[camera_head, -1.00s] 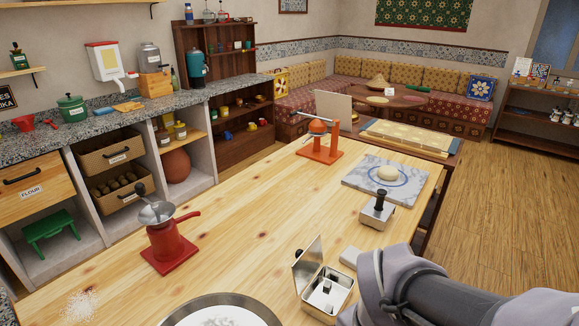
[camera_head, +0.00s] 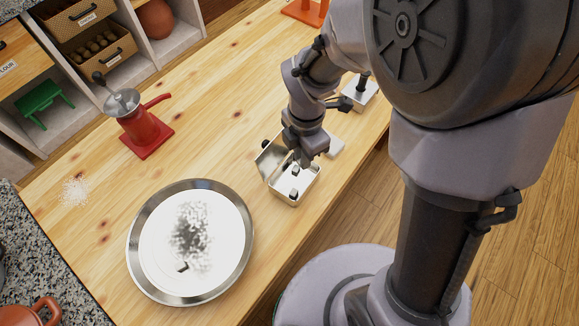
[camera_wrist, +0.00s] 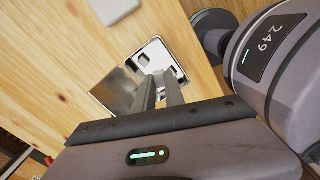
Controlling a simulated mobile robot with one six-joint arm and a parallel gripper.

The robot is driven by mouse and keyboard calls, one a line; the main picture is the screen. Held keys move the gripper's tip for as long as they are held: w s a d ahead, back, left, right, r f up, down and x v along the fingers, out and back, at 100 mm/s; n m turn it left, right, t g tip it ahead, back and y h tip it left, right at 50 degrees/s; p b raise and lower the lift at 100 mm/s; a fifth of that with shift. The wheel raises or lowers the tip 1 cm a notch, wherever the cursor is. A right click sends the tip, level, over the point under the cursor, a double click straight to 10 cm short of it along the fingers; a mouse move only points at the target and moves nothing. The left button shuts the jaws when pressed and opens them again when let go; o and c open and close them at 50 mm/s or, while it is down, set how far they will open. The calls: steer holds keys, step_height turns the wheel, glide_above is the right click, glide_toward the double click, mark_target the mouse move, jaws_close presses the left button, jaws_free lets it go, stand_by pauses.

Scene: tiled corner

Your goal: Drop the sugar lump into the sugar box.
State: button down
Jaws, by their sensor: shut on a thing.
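The sugar box (camera_head: 308,188) is a small metal box on the wooden table, its hinged lid (camera_head: 270,158) standing open on the left. Small dark and pale pieces lie inside. My gripper (camera_head: 302,161) points down at the box, its fingertips over or just inside the opening; the exact height is unclear. In the wrist view my gripper (camera_wrist: 160,84) has its two narrow fingers close together, over the sugar box (camera_wrist: 167,52). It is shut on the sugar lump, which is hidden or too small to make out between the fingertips.
A round metal tray (camera_head: 139,265) with a white plate lies left of the box; a small dark piece is on it. A red grinder (camera_head: 142,130) stands farther left. Bare table lies between.

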steer(key=shift+f, duration=0.6)
steer(key=shift+r, duration=0.2)
steer(key=c, duration=1.3)
jaws_free()
step_height(320, 180, up, 17)
steer(key=p, duration=0.6)
steer(key=shift+r, duration=0.2)
steer(key=shift+d, duration=0.1)
steer(key=s+d+f+m+t+b, duration=0.1)
steer(key=s+d+m+t+b, duration=0.1)
steer(key=m, duration=0.7)
steer(key=s+d+f+m+t+y+b, duration=0.1)
steer(key=s+m+b, duration=0.4)
steer(key=m, duration=0.5)
steer(key=s+d+f+m+t+y+b, duration=0.1)
steer(key=s+d+m+t+b, duration=0.1)
steer(key=m, duration=0.7)
steer(key=shift+s+d+f+m+t+b, duration=0.2)
steer(key=shift+s+d+b, duration=0.25)
steer(key=shift+s+b, duration=0.25)
steer(key=shift+s+d+f+m+t+b, duration=0.1)
steer(key=shift+s+d+f+t+b, duration=0.1)
steer(key=shift+s+d+b, duration=0.45)
